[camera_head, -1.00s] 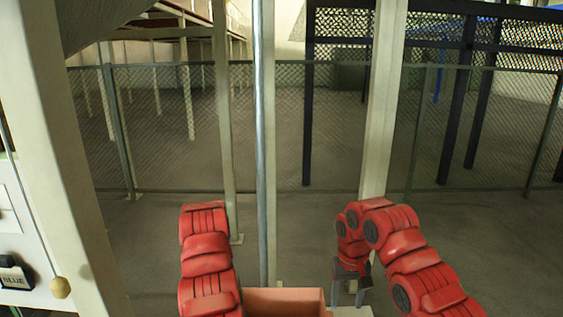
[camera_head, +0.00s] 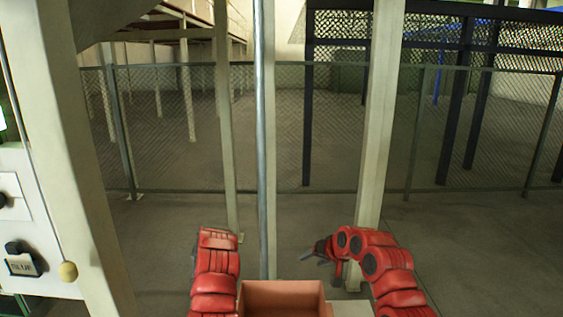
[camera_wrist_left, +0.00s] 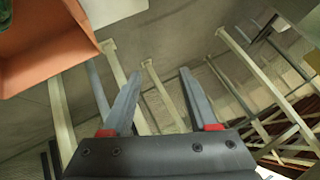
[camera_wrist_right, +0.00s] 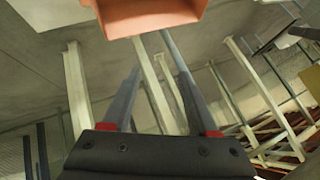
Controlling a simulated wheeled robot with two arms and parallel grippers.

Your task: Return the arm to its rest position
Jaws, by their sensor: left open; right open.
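My right gripper (camera_head: 308,257) shows in the head view, pointing left with its dark fingers apart and nothing between them. In the right wrist view, its two long grey fingers (camera_wrist_right: 151,52) stand open and empty. My left arm rises at the lower left of the head view, but its gripper is hidden there. In the left wrist view, my left gripper (camera_wrist_left: 158,76) is open and empty. An orange box (camera_head: 282,286) sits low between the arms. It also shows in the left wrist view (camera_wrist_left: 50,48) and the right wrist view (camera_wrist_right: 150,18).
A beige pillar (camera_head: 66,130) and a white panel with a dark switch (camera_head: 22,262) stand at left. A yellow knob (camera_head: 68,271) hangs by a cord. A thin post (camera_head: 264,150) and a pale column (camera_head: 378,130) rise ahead. Mesh fence (camera_head: 170,150) lies beyond bare floor.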

